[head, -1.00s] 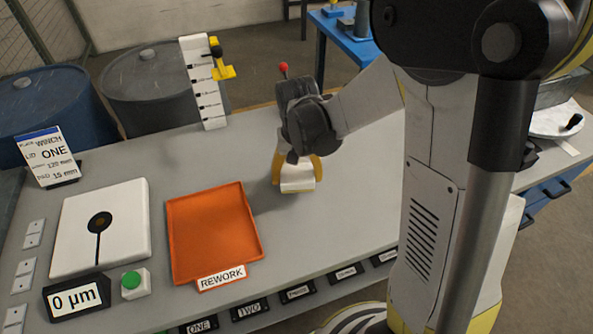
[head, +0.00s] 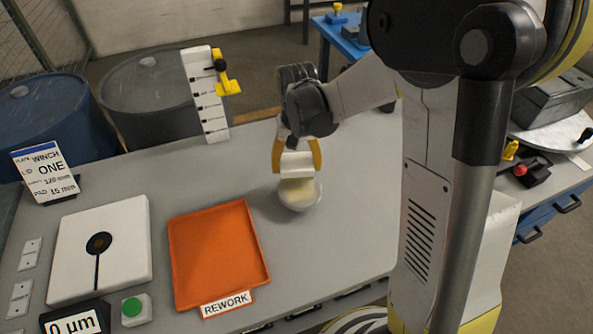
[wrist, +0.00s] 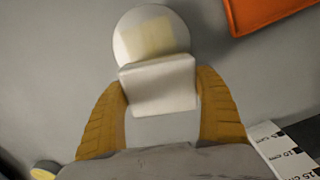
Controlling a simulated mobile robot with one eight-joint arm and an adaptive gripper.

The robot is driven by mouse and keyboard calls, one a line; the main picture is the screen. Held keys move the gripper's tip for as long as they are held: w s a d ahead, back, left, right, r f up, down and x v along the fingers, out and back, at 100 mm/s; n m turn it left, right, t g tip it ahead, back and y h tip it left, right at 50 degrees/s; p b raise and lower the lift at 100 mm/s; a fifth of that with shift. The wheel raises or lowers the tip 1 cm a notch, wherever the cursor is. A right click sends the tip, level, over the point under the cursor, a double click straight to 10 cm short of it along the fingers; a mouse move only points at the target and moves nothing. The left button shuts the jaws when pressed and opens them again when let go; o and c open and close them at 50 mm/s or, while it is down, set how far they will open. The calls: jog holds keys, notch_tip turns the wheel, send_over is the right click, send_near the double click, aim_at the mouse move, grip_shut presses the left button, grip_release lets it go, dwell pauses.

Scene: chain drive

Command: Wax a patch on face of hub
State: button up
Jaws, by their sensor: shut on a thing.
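My gripper (head: 297,158) is over the bench, right of the orange tray. Its yellow fingers are shut on a white block (wrist: 158,85). Just beyond the block is a round, pale piece (wrist: 150,35) with a yellowish rectangular patch on its face. It also shows in the head view (head: 300,196), below the fingers. I cannot tell whether this round piece is the hub, or whether it touches the block. The block hides part of its edge.
The orange REWORK tray (head: 183,262) is empty. A white plate (head: 125,235) with a dark round spot, a 0 µm display (head: 75,322) and a green button (head: 132,307) stand left. A white upright scale (head: 206,100) is behind. The bench between tray and gripper is clear.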

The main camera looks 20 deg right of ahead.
aim_at(296, 162)
jog(key=shift+s+r, duration=0.25)
jog(key=shift+r, duration=0.45)
jog(key=shift+w+r+p, duration=0.2)
jog(key=shift+r+p, duration=0.45)
jog(key=shift+p, duration=0.15)
jog(key=shift+s+r+p, duration=0.1)
jog(key=shift+r+p, duration=1.05)
jog(key=shift+r, duration=0.5)
jog(key=shift+a, duration=0.1)
